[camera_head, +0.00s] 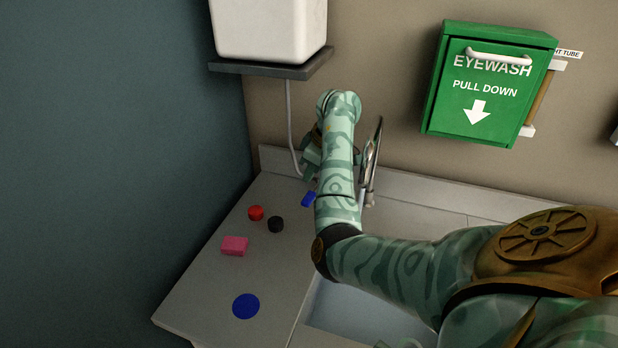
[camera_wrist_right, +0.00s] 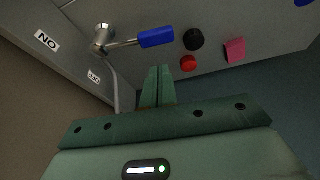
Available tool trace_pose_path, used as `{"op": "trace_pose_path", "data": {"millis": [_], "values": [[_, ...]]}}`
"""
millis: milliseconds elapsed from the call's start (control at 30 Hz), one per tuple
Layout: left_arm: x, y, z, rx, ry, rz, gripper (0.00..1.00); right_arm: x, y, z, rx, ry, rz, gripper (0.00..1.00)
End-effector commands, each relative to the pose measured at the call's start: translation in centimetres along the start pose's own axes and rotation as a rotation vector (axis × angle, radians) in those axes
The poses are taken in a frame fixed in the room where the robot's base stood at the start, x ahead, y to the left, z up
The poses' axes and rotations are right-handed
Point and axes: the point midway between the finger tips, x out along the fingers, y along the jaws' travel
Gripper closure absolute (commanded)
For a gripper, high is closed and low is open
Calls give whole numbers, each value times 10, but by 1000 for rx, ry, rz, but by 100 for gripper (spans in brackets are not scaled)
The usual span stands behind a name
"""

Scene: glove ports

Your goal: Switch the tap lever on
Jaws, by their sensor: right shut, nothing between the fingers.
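The tap lever has a metal pivot and rod with a blue handle (camera_wrist_right: 156,38). In the wrist view it extends to the right from its pivot (camera_wrist_right: 102,38), toward neither label. An ON label (camera_wrist_right: 47,41) lies left of the pivot, and an OFF label (camera_wrist_right: 94,77) lies below it. In the head view, part of the blue handle (camera_head: 308,199) shows beside my right forearm; the pivot is hidden. My right gripper (camera_wrist_right: 158,72) is shut and empty, with its fingertips just below the handle in the wrist picture, apart from it. My left gripper is not in view.
A curved metal spout (camera_head: 370,165) stands right beside my right arm, above the sink (camera_head: 345,310). Red (camera_head: 256,213) and black (camera_head: 275,224) round pieces, a pink block (camera_head: 234,246) and a blue disc (camera_head: 245,306) lie on the left counter. A green eyewash box (camera_head: 488,85) hangs on the wall.

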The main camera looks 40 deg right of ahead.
Motion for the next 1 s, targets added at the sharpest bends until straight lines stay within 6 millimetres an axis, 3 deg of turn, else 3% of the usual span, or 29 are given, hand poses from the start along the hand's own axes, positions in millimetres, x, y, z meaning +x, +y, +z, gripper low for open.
{"op": "trace_pose_path", "data": {"millis": [33, 100, 400, 867, 1000], "values": [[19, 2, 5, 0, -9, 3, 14, 21, 0, 4, -2, -5, -1, 100], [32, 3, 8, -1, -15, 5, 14, 35, 0, 4, 0, -7, -2, 100], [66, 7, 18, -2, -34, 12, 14, 71, 0, 2, 0, -4, 0, 100], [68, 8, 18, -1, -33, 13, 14, 72, 0, 0, -1, 0, 1, 100], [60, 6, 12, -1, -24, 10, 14, 63, 8, 12, 2, 2, 2, 100]]}}
